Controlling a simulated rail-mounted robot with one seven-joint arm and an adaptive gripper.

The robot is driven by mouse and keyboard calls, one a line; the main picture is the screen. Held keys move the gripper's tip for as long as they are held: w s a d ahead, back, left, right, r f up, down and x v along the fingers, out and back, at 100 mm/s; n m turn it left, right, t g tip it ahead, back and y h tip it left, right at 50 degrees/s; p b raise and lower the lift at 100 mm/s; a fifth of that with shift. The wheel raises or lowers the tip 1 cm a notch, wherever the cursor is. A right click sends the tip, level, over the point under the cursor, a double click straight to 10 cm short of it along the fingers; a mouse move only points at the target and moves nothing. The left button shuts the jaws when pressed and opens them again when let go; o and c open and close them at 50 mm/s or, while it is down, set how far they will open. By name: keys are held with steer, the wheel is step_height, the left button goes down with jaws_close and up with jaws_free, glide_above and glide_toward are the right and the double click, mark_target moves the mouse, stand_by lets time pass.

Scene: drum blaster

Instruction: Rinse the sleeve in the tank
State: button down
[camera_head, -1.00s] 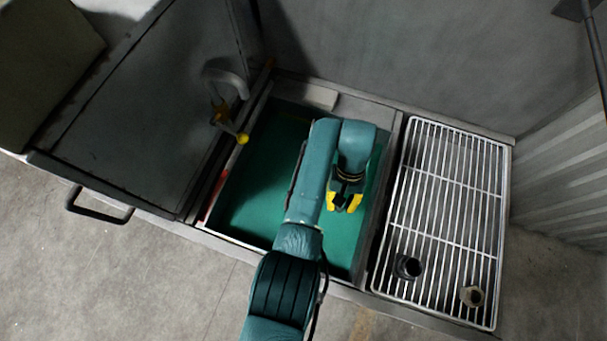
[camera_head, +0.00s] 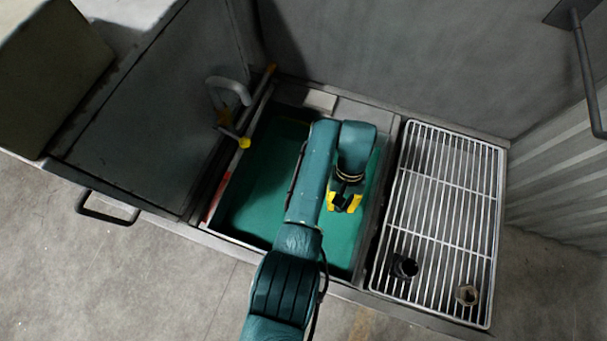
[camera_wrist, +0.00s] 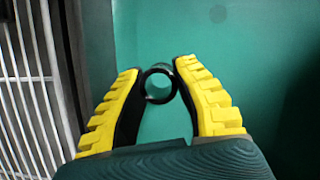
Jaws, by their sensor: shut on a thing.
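My gripper (camera_head: 345,202) is over the right part of the open green tank (camera_head: 262,190) in the head view, pointing down. In the wrist view my gripper (camera_wrist: 160,92) has its yellow and black fingers shut on a dark ring-shaped sleeve (camera_wrist: 160,72). The sleeve is seen end-on, with green showing through its bore. In the head view the sleeve is hidden by my gripper. I cannot tell whether the sleeve is above or in the liquid.
A grey lid or cabinet (camera_head: 140,110) is at left. A yellow-tipped lever (camera_head: 243,142) projects over the tank's left edge.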

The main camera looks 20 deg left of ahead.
step_height(320, 180, up, 26)
steer(key=p, duration=2.5)
steer(key=shift+p, duration=0.4)
